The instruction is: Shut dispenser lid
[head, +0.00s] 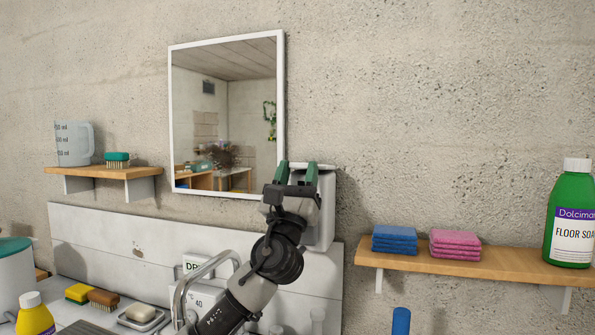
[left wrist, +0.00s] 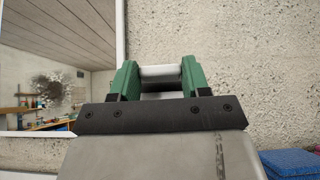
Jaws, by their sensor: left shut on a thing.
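The pale grey dispenser (head: 326,215) is on the wall just right of the mirror, partly hidden behind my left arm. My left gripper (head: 297,173) is at its top, with its green fingers pointing up and toward the wall. In the left wrist view the fingers (left wrist: 160,80) stand on both sides of a white piece, which looks like the dispenser lid (left wrist: 160,71), and are shut on it. How far the lid is tilted I cannot tell, as the gripper covers much of it. My right gripper is not in view.
A white-framed mirror (head: 281,100) hangs close on the left. A left shelf (head: 130,173) holds a jug (head: 74,143) and brush (head: 117,160). A tap (head: 195,285) stands below.

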